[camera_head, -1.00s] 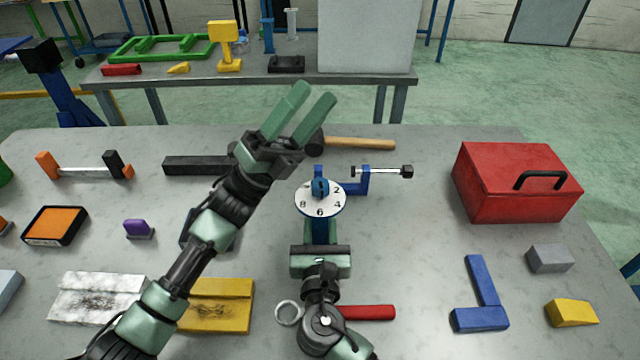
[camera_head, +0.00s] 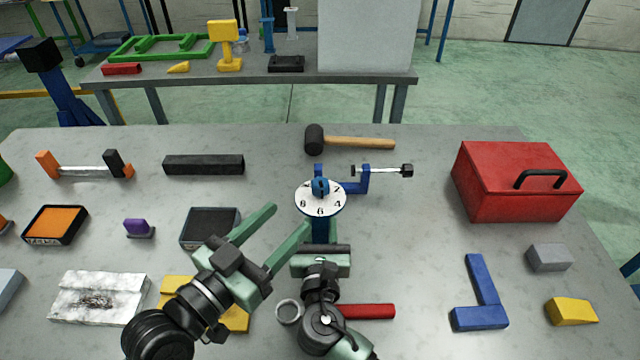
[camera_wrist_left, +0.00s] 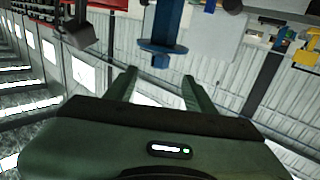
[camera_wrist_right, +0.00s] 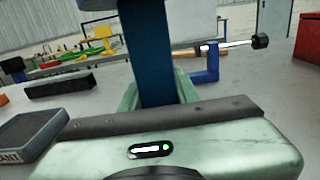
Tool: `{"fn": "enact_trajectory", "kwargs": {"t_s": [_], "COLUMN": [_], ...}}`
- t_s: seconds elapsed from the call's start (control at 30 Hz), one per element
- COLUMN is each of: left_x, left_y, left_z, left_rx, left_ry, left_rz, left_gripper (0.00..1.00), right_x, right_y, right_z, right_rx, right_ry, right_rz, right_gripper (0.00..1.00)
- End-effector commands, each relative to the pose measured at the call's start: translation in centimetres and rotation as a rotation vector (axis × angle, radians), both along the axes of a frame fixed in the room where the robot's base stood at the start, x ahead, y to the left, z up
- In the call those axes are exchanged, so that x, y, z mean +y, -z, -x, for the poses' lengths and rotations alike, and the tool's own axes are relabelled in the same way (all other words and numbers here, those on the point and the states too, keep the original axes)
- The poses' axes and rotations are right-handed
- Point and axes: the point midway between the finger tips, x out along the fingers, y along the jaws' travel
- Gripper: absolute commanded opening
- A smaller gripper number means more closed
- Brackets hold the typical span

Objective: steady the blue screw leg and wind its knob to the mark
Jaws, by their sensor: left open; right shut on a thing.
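The blue screw leg (camera_head: 319,231) stands upright on the table. My right gripper (camera_head: 320,250) is shut on it from the front; the right wrist view also shows the blue shaft (camera_wrist_right: 150,60) between the fingers. On top is a white dial (camera_head: 319,208) with numbers, 2, 4, 6 and 8 readable. The blue knob (camera_head: 320,186) sits at its centre; its exact setting is too small to tell. My left gripper (camera_head: 290,218) is open and empty, left of the leg and apart from the knob. The left wrist view shows a blue post (camera_wrist_left: 166,28) with a flange beyond the fingers; I cannot tell which it is.
A blue clamp (camera_head: 362,183) with a metal screw stands right behind the dial. A mallet (camera_head: 350,142) lies behind.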

Motion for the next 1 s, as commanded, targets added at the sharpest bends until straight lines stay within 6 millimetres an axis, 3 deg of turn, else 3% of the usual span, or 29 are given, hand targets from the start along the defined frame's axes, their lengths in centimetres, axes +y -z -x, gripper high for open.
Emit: {"fn": "enact_trajectory", "kwargs": {"t_s": [0.5, 0.97, 1.0], "left_x": [-5.6, -6.4, -6.4], "left_y": [-0.2, -0.1, -0.1], "left_z": [-7.7, -8.9, -8.9], "left_rx": [-0.004, -0.005, -0.005], "left_ry": [-0.001, -0.001, -0.001], "left_rz": [0.001, -0.003, -0.003], "left_gripper": [0.54, 0.54, 0.48], "right_x": [0.0, 0.0, 0.0], "right_y": [0.0, 0.0, 0.0], "right_z": [0.0, 0.0, 0.0], "right_rx": [0.000, 0.000, 0.000], "right_ry": [-0.001, -0.001, -0.001], "right_rz": [0.000, 0.000, 0.000], "right_gripper": [0.00, 0.00, 0.00]}}
